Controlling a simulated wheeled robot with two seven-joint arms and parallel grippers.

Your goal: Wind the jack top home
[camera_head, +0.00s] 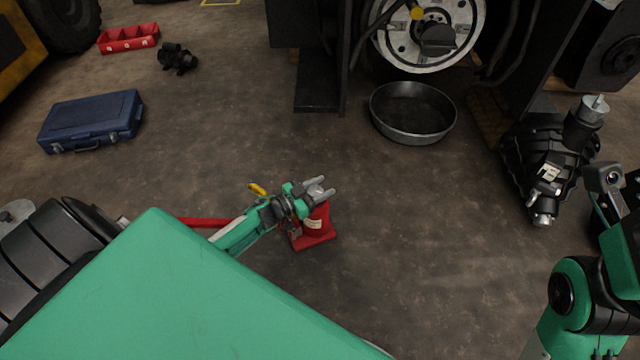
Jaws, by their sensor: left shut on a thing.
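A red bottle jack (316,226) stands upright on the floor in the middle of the view, with a pale label on its side. Its grey top (316,191) shows between the fingers of my left gripper (322,188). The left gripper reaches in from the left over the jack and is shut on the jack top. Part of the jack's left side is hidden behind the gripper and wrist. My right arm shows at the right edge, but its fingertips cannot be made out.
A round metal pan (412,112) lies below the forklift's wheel hub (428,30). A dark motor-like part (548,160) sits at the right. A blue case (92,120), a red tray (128,39) and a small black part (177,59) lie at the left.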

